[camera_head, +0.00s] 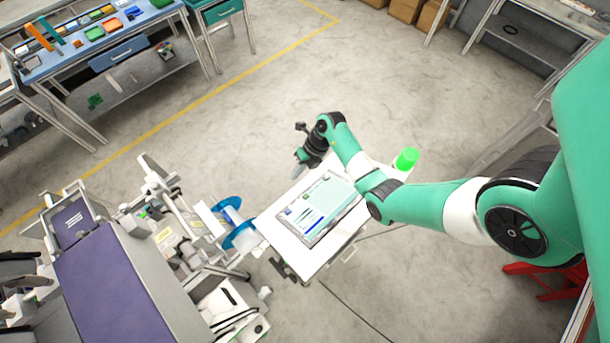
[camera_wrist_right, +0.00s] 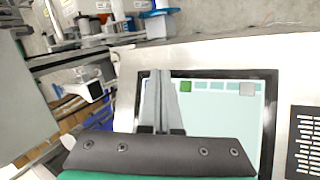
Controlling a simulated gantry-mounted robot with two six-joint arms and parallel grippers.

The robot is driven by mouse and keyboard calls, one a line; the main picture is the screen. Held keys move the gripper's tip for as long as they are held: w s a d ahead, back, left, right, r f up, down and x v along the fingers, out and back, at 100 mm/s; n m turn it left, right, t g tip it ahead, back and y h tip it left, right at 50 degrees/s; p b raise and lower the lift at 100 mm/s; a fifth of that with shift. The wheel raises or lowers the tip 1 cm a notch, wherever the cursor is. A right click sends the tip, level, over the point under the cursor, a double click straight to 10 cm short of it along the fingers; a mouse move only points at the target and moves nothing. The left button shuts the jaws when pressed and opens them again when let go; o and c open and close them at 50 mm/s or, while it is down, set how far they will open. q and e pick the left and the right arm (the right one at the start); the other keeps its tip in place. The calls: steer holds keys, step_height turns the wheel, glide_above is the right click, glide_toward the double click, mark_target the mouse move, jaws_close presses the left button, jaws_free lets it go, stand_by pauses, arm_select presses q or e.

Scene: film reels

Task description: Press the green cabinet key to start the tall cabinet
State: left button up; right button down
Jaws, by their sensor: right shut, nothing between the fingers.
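A touch panel (camera_head: 322,208) with a pale screen in a dark frame lies on a white stand top; it also fills much of the right wrist view (camera_wrist_right: 225,125). A green square key (camera_wrist_right: 185,87) sits in a row of pale keys along the screen's upper edge in that view. My right gripper (camera_head: 298,158) is shut and empty, beside the panel's far left end. In the wrist view its fingers (camera_wrist_right: 159,75) are just left of the green key, seemingly above the screen; contact cannot be told. My left gripper is not in view. I cannot tell which thing is the tall cabinet.
A machine with a purple top (camera_head: 125,285) and blue reels (camera_head: 240,236) stands left of the panel. A green cylinder (camera_head: 406,158) stands beyond my right forearm. A workbench (camera_head: 100,45) with coloured items is at the far left. Open floor (camera_head: 260,110) lies behind the panel.

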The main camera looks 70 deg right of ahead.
steer(key=b, duration=0.3)
glide_above(305, 194)
steer(key=w+d, duration=0.1)
steer(key=w, duration=0.1)
steer(key=f, duration=0.4)
steer(key=shift+s+f, duration=0.15)
steer(key=shift+s, duration=0.05)
steer(key=shift+s+a+f, duration=0.15)
steer(key=shift+s, duration=0.1)
steer(key=shift+s+a+f, duration=0.2)
steer(key=shift+s+f, duration=0.15)
steer(key=shift+f, duration=0.4)
steer(key=shift+f, duration=0.1)
steer(key=shift+s+a+f, duration=0.1)
steer(key=shift+s+f, duration=0.05)
steer(key=shift+f, duration=0.1)
stand_by(0.3)
